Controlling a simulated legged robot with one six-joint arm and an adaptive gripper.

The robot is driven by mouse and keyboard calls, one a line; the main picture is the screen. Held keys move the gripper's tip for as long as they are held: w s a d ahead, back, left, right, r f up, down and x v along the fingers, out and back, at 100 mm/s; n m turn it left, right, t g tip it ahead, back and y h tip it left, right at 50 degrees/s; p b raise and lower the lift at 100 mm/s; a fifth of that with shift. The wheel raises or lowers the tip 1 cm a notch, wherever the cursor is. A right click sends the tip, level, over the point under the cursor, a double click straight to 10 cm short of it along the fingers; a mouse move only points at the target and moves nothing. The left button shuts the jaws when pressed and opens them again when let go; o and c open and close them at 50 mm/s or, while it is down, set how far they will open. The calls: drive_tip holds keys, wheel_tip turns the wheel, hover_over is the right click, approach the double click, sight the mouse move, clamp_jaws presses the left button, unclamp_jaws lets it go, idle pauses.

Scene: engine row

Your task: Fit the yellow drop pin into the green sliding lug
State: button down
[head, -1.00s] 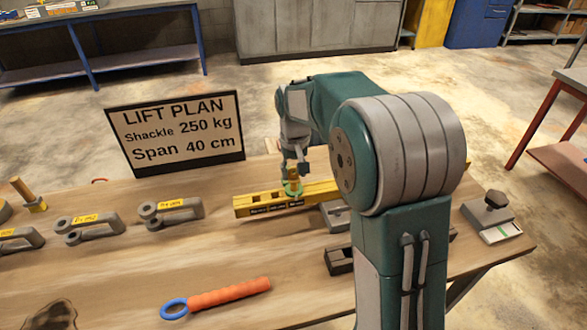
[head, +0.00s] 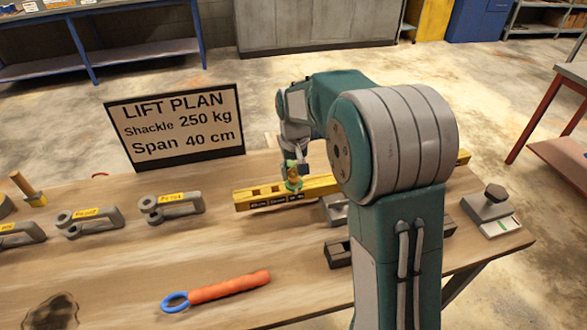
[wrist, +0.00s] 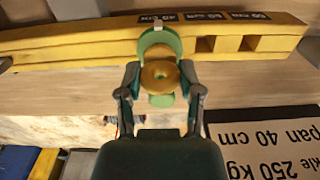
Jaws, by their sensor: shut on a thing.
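The green sliding lug (head: 293,184) sits on the yellow beam (head: 262,190), beside its dark labels. In the wrist view the lug (wrist: 154,42) rises against the beam (wrist: 60,43), next to the "40 cm" label. The yellow drop pin (wrist: 160,75) shows as a round head with a dark centre, over the lug. My gripper (wrist: 160,80) is shut on the pin, one finger on each side. In the head view my gripper (head: 296,167) is just above the lug. The pin's lower end is hidden, so I cannot tell how far it is in.
A "Lift plan" sign (head: 178,128) reading 250 kg and 40 cm stands behind and left of the beam. Several grey shackles (head: 172,209) lie at left. An orange-handled tool (head: 228,288) lies in front. A grey clamp block (head: 492,206) is at right. The front-middle bench is mostly clear.

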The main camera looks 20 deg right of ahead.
drive_tip(key=shift+f, duration=0.25)
drive_tip(key=shift+c, duration=0.8)
unclamp_jaws()
wheel_tip(320, 180, up, 12)
drive_tip(key=shift+f, duration=0.25)
drive_tip(key=shift+r, duration=0.15)
